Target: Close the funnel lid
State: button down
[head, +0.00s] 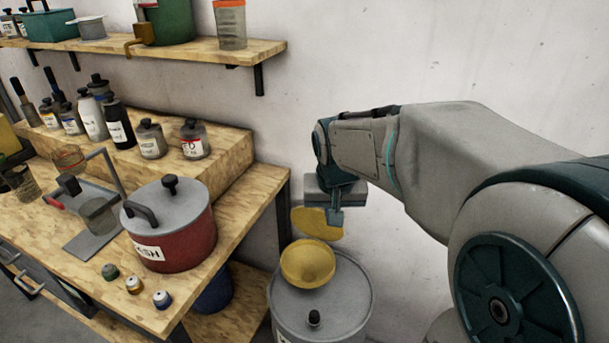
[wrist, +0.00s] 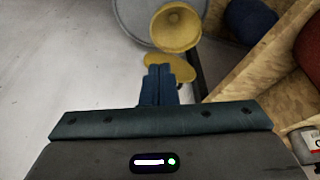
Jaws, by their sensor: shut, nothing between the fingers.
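The yellow funnel (head: 308,264) sits on top of a grey drum (head: 350,290) on the floor, its bowl uncovered. Its yellow lid (head: 308,222) stands open, raised at the back of the bowl. In the wrist view the funnel (wrist: 175,30) shows at the top, with the lid (wrist: 184,70) just below it, partly behind my fingers. My gripper (head: 335,222) is shut and empty, pointing down at the lid's right edge in the head view. In the wrist view its fingertips (wrist: 160,70) overlap the lid; I cannot tell whether they touch it.
A wooden workbench (head: 225,235) stands left of the drum, carrying a red pot (head: 185,240) and several bottles. A blue container (head: 215,290) is under it. A shelf (head: 180,50) is on the wall above. The white wall (head: 480,50) is close behind my arm.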

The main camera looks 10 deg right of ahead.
jog(key=w+d+f+m+h, duration=0.15)
jog(key=w+d, duration=0.25)
jog(key=w, duration=1)
jog(key=m, duration=0.3)
send_over(319, 218)
jog(key=w+d, duration=0.4)
notch_tip(319, 218, down, 5)
notch_tip(319, 218, down, 10)
jog(key=p, duration=0.3)
jog(key=shift+r+t, duration=0.25)
jog(key=shift+t, duration=0.05)
jog(key=shift+f+h+b, duration=0.15)
jog(key=shift+h+b, duration=0.1)
jog(key=shift+b, duration=0.4)
